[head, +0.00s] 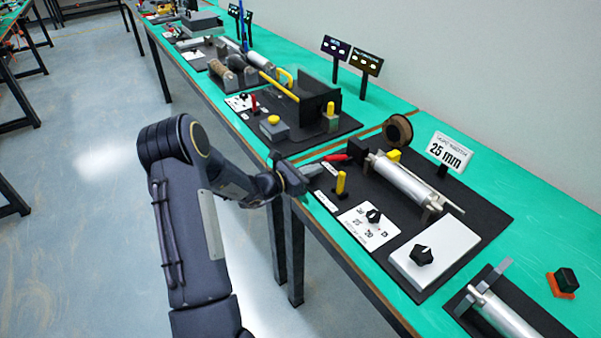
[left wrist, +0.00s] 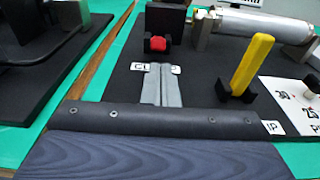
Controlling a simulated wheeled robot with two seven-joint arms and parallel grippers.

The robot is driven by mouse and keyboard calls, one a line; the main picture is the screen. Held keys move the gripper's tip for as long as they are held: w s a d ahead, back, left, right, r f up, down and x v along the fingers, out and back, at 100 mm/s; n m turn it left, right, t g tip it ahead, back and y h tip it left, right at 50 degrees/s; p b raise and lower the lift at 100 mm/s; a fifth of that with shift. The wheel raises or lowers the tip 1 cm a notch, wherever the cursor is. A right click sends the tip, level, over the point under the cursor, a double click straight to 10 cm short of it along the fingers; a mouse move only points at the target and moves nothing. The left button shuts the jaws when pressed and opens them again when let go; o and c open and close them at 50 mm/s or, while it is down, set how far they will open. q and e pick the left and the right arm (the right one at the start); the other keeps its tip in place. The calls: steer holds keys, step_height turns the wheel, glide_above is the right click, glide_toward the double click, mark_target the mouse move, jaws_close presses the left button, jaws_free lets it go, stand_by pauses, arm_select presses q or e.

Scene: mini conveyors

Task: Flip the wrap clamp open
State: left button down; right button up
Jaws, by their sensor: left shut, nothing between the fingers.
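The clamp lever with a red tip (head: 335,157) lies low beside a black block (head: 357,151) at the near left of the roller station. In the left wrist view the red tip (left wrist: 158,43) faces me, in front of the black block (left wrist: 165,20). My left gripper (head: 308,171) is shut and empty at the near edge of this station. In the left wrist view its fingers (left wrist: 160,84) are together, point at the red tip and partly cover a white label starting "CL" (left wrist: 140,67). A small gap appears between fingertips and tip. My right gripper is out of view.
An upright yellow lever (head: 341,183) stands close to the right of my gripper; it also shows in the left wrist view (left wrist: 252,65). Behind are a metal roller (head: 405,180) and a "25 mm" sign (head: 449,152). A white dial plate (head: 370,227) lies nearer right.

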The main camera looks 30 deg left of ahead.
arm_select(q)
steer(key=shift+x, duration=1)
steer(key=shift+r, duration=0.1)
